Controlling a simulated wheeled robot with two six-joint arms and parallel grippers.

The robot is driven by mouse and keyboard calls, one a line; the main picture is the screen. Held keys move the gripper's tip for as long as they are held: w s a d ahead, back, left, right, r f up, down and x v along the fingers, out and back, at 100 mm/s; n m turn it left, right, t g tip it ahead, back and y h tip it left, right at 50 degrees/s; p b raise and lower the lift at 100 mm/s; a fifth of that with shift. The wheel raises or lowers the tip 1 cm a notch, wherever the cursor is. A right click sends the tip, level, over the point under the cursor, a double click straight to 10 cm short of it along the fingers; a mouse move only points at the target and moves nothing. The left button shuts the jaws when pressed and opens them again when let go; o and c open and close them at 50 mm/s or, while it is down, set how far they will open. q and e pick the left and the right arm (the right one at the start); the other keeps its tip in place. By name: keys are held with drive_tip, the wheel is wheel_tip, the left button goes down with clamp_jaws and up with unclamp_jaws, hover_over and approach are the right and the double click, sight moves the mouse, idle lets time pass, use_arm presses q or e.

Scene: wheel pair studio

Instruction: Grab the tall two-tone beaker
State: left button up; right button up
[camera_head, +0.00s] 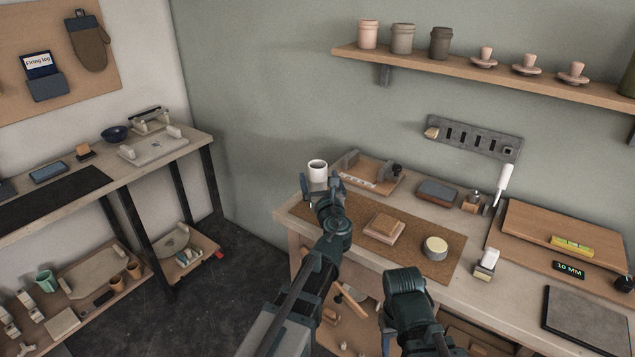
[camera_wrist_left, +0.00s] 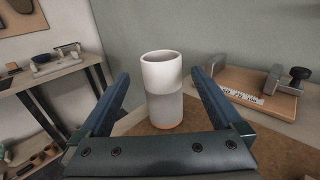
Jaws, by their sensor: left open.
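The tall two-tone beaker (camera_head: 318,171), white above and greyish below with a thin orange-brown base band, stands upright at the left end of the workbench. In the left wrist view the beaker (camera_wrist_left: 162,88) shows between my two fingers, with its round opening up. My left gripper (camera_head: 322,184) is open and right at the beaker, on its near side. In the wrist view the open fingers of the left gripper (camera_wrist_left: 160,76) lie to either side of it, with a visible gap on each side.
A wooden fixture (camera_head: 370,172) with a scale strip stands just right of the beaker. A cork mat (camera_head: 340,219) holds stacked wooden tiles (camera_head: 384,227) and a round tin (camera_head: 435,247). A wall shelf (camera_head: 480,75) with jars hangs above. The wall rises behind the bench.

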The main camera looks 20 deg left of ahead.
use_arm(q)
drive_tip(key=x, duration=0.4)
drive_tip(key=shift+w+r, duration=0.2)
drive_tip(key=shift+w, duration=0.25)
drive_tip(key=shift+c, duration=0.3)
clamp_jaws()
drive_tip(key=shift+r+p, duration=0.2)
drive_tip(key=shift+p, duration=0.15)
